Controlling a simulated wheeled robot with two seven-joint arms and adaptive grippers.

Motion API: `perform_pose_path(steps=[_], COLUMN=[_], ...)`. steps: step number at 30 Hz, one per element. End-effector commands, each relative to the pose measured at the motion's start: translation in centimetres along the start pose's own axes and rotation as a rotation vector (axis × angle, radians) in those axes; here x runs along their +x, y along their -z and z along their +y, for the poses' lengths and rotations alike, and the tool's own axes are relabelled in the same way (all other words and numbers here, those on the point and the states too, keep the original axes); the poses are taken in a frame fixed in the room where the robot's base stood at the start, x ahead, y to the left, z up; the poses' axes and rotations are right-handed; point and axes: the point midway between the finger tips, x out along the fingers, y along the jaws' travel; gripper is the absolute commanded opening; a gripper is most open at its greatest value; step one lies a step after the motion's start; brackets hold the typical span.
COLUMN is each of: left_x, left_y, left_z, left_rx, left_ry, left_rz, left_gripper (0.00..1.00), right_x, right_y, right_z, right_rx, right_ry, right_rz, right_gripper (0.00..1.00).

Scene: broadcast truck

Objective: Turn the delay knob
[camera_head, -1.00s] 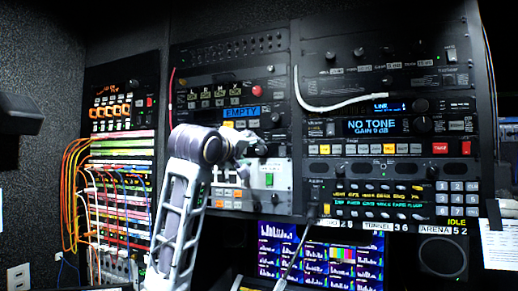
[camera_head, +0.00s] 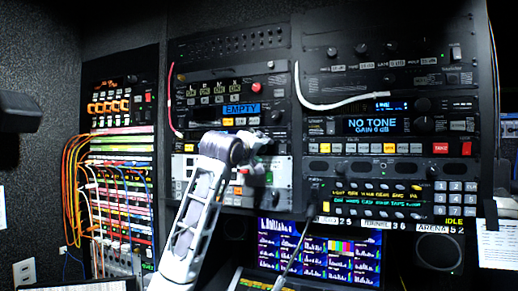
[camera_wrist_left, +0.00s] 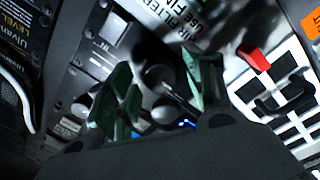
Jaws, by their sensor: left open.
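My left arm rises in front of the racks in the head view. My left gripper (camera_head: 268,150) is at the right edge of the middle rack, over the panel below the EMPTY display. In the left wrist view its two dark green fingers (camera_wrist_left: 165,92) are spread apart with nothing held. Dark round knobs sit on a grey panel beyond and between the fingers; one knob (camera_wrist_left: 166,114) shows in the gap. Contact cannot be told. No label reading "delay" is legible, so I cannot tell which knob it is.
The right rack holds a NO TONE display (camera_head: 377,125) and a row of upper knobs. A white cable (camera_head: 335,105) hangs across it. Orange patch cables (camera_head: 72,185) loop at the left rack. A red-tipped switch (camera_wrist_left: 254,57) lies right of the fingers in the wrist view.

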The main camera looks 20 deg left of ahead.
Motion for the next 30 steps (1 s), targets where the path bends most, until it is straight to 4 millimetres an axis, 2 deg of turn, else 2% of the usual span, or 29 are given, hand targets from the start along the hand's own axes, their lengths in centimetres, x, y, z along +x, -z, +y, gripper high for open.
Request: perform_pose_path(steps=[5, 15, 30], left_x=[-0.02, -0.03, -0.02], left_y=[-0.02, -0.02, -0.04], left_z=[-0.03, -0.03, -0.08], left_rx=[0.000, 0.000, 0.082], left_ry=[0.000, 0.000, 0.005], left_rz=[0.000, 0.000, -0.003], left_gripper=[0.51, 0.07, 0.07], right_x=[0.04, 0.04, 0.06], right_y=[0.05, 0.06, -0.01], right_z=[-0.21, -0.19, 0.15], right_rx=[0.001, 0.001, -0.001], right_ry=[0.002, 0.002, -0.002], right_rz=[0.001, 0.001, 0.000], right_gripper=[0.40, 0.40, 0.40])
